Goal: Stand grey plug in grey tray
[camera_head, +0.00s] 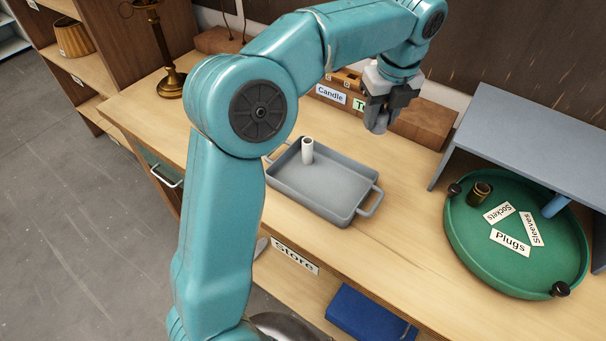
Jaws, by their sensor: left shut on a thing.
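The grey tray (345,213) lies on the wooden bench, with a handle at each end. A white cylinder (307,151) stands upright in it, near its far left part. My left gripper (377,117) is above the bench, beyond and to the right of the tray, pointing down. It is shut on a small grey piece, which looks like the grey plug (377,124); the dark fingers hide much of it. The gripper and piece are apart from the tray. My right gripper is not in view.
A green round tray (459,245) at the right has labels for sockets, sleeves and plugs, a brassy socket-like piece (480,194) and black rim knobs. A grey raised shelf (530,140) overhangs it.

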